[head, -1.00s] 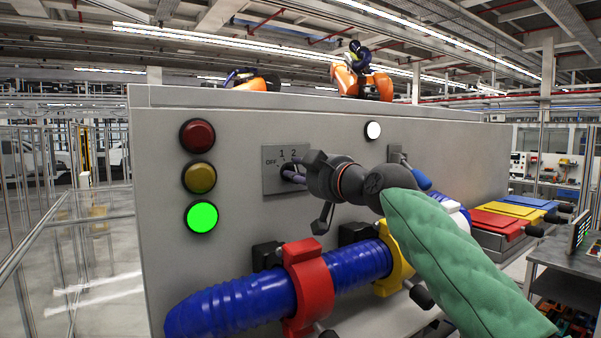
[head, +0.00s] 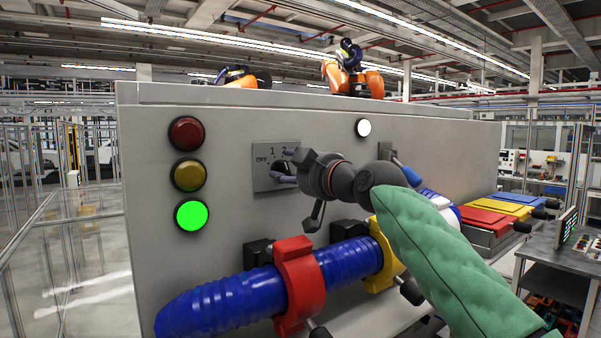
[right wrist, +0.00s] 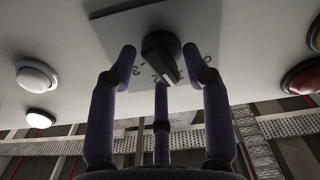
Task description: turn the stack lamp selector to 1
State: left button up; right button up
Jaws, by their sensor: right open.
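The stack lamp selector is a black knob (right wrist: 160,52) on a grey plate (head: 262,182) on the cabinet front, marked OFF, 1 and 2. In the head view my fingers partly cover it, and I cannot tell surely which mark it points at. My right gripper (head: 279,172) is open in front of the plate. In the right wrist view two of its purple fingers stand on either side of the knob, apart from it, with a third below. The stack lamps are red (head: 187,133) and yellow (head: 188,174), both dark, and green (head: 192,215), lit. My left gripper is not in view.
A blue corrugated hose (head: 220,300) in red (head: 297,280) and yellow clamps runs below the selector. A round white lamp (head: 364,127) and a blue-handled switch (head: 411,175) are to the right on the cabinet.

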jog(key=v, duration=1.1)
jog(key=shift+s+d, duration=0.2)
jog(key=shift+s, duration=0.05)
jog(key=shift+f, duration=0.1)
